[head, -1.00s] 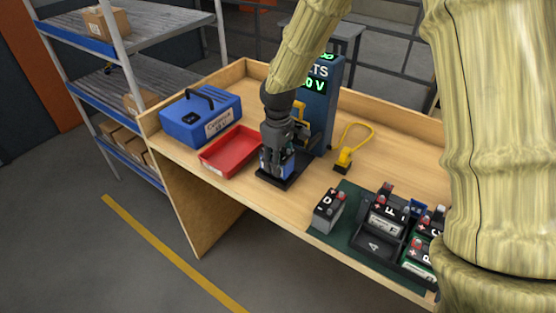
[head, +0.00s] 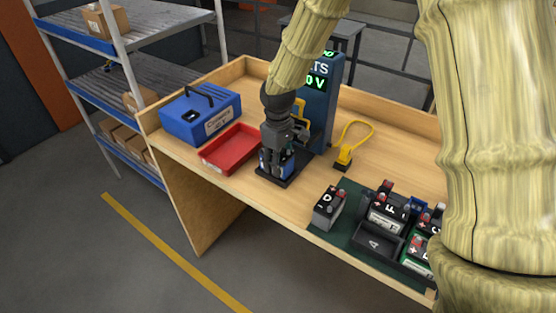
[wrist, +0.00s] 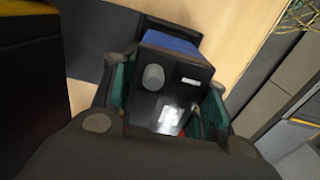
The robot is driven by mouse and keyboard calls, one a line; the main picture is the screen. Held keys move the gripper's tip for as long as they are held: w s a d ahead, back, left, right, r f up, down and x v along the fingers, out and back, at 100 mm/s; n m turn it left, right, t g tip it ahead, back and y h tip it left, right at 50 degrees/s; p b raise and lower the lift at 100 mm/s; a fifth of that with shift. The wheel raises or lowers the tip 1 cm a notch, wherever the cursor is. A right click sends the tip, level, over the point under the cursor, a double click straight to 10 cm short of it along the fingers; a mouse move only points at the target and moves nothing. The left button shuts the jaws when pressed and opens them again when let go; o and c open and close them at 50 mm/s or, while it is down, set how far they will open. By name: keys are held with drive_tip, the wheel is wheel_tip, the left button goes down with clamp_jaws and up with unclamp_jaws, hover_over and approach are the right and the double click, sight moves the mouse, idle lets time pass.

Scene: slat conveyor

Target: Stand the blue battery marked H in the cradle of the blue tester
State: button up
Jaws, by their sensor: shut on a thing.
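The blue tester (head: 319,105) stands on the bench with a lit green display and a black cradle base (head: 297,170) at its foot. My gripper (head: 274,158) points down over the cradle and is shut on a blue battery (head: 285,166). In the wrist view the battery (wrist: 172,85) shows a black top with a grey terminal between the green-padded fingers. The battery looks upright, in or just above the cradle; I cannot tell whether it touches the bottom. Its letter is hidden.
A red tray (head: 230,148) and a blue case (head: 200,115) lie to the left. A yellow looped clamp (head: 345,155) is to the right. A grey battery marked D (head: 328,208) and several others stand on a dark green mat (head: 335,236) at front right.

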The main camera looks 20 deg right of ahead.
drive_tip(key=shift+f, duration=0.45)
drive_tip(key=o, duration=1.2)
drive_tip(key=shift+o, duration=0.2)
drive_tip(key=shift+r, duration=0.1)
wheel_tip(320, 180, up, 12)
drive_tip(key=shift+f, duration=0.1)
drive_tip(key=shift+f, duration=0.1)
